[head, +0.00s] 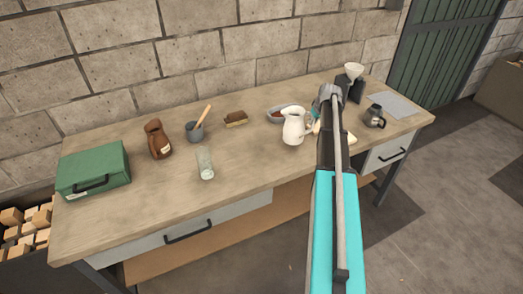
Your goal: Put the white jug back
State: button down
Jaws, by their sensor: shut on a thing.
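The white jug (292,127) stands upright at the middle right of the workbench, near its front half; I cannot tell whether its base touches the top. My gripper (314,125) is at the jug's right side, shut on it. My arm hides most of the fingers and part of the jug's right side.
The front centre is clear.

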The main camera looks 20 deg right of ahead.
aim_at(294, 131)
jog(key=shift+w+a, duration=0.1)
jog(key=shift+a, duration=0.1)
dwell(0.3)
jog(key=shift+a+r, duration=0.2)
jog(key=shift+a, duration=0.05)
jog(key=s+a+r+n+p, duration=0.1)
jog(key=s+a+r+p, duration=0.2)
jog(key=a, duration=0.6)
jog(key=s+a+r+n+y+p, duration=0.1)
jog(key=a+r+p, duration=0.3)
jog(key=a, duration=0.6)
jog(key=shift+s+n, duration=0.7)
jog(key=shift+s, duration=0.2)
jog(key=w+d+f+b, duration=0.8)
jog(key=w+f, duration=0.1)
jog(key=w, duration=0.1)
jog(key=shift+w+b, duration=0.35)
jog(key=shift+a, duration=0.1)
